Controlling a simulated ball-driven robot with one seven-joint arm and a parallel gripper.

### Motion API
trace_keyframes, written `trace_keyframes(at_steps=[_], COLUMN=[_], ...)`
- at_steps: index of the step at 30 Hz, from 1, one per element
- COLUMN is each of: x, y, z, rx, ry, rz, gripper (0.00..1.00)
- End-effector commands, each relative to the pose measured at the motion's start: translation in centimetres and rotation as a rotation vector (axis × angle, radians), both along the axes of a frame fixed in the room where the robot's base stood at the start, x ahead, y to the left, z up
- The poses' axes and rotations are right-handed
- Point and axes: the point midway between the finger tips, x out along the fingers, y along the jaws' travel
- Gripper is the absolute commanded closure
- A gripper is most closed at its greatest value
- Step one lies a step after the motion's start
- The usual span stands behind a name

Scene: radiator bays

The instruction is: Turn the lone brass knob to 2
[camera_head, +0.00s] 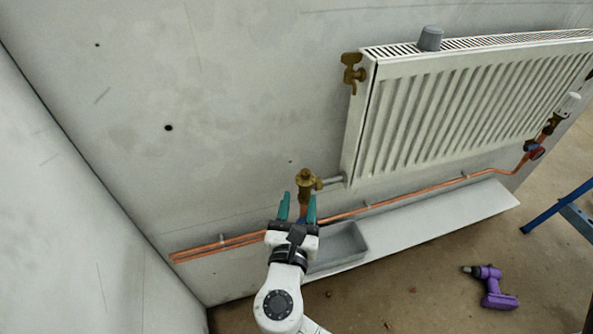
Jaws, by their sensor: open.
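A brass valve with a knob on top (306,180) stands at the radiator's lower left corner, joined to it by a short grey pipe. Any number on the knob is too small to read. My gripper (298,205) has teal fingers, which are apart with nothing seen held between them. In the picture the fingertips are just below the valve, and the right finger overlaps the pipe under it. Whether they touch the valve I cannot tell. Another brass fitting with a winged handle (353,73) is at the radiator's upper left corner.
The white radiator (450,110) hangs on the grey wall, with a grey cap (430,38) on top. A white-headed valve (566,106) is at its right. Copper pipes (400,195) run below. A grey tray (345,242), a purple drill (492,288) and a blue stand (560,205) are lower down.

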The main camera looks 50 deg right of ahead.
Motion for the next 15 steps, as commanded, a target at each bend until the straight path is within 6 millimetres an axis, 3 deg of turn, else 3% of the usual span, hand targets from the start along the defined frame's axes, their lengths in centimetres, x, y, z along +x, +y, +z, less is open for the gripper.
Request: trace_keyframes(at_steps=[9,15], x=[2.7,4.0], y=[-5.2,-7.3], z=[0.1,0.1], rx=[0.0,0.002], ry=[-0.003,-0.004], rz=[-0.005,-0.003], gripper=[0.54,0.54])
